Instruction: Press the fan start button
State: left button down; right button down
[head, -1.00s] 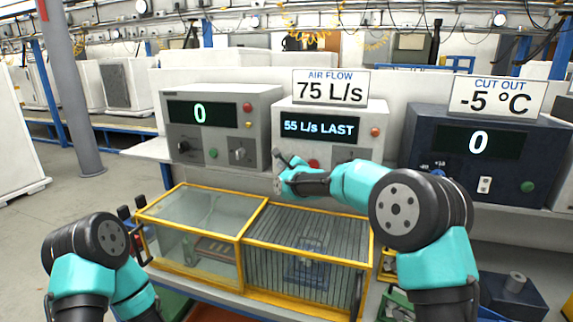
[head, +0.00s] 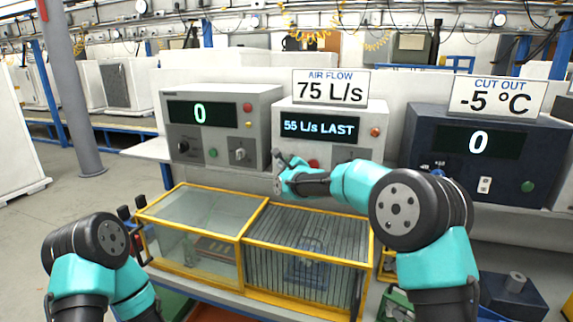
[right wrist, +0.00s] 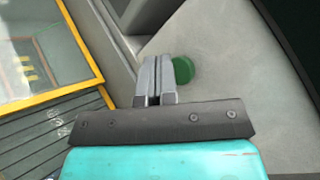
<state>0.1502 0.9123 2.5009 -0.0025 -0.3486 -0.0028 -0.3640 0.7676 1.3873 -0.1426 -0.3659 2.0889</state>
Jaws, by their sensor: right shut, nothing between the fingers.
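The middle grey console (head: 290,118) stands under the "AIR FLOW 75 L/s" sign (head: 330,88), and its display reads "55 L/s LAST". In the right wrist view a round green button (right wrist: 183,70) sits on a grey panel. My right gripper (right wrist: 156,62) is shut and empty, its fingertips just left of the button in that view. I cannot tell whether they touch it. In the head view the right gripper (head: 278,160) is at the console's lower left, and I cannot make out the green button there. My left gripper cannot be made out; only its arm shows at lower left.
A red button (head: 313,163) and an orange one (head: 376,132) are on the middle console. A grey console (head: 265,100) is at left, a dark one (head: 420,125) at right. A yellow-framed cage (head: 372,245) with a blue device (head: 305,268) stands below.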

jog(key=shift+w, duration=0.15)
dwell(0.6)
jog(key=shift+w+d, duration=0.15)
jog(key=shift+w, duration=0.1)
jog(key=shift+w+d, duration=0.1)
jog(key=shift+w, duration=0.25)
dwell(0.8)
jog(key=shift+s, duration=0.1)
jog(key=shift+s+a, duration=0.25)
jog(key=shift+s, duration=0.4)
jog(key=shift+s, duration=0.15)
jog(key=s, duration=0.1)
jog(key=s+a, duration=0.1)
jog(key=s, duration=0.2)
jog(key=shift+s+a, duration=0.25)
jog(key=shift+a, duration=0.1)
dwell(0.8)
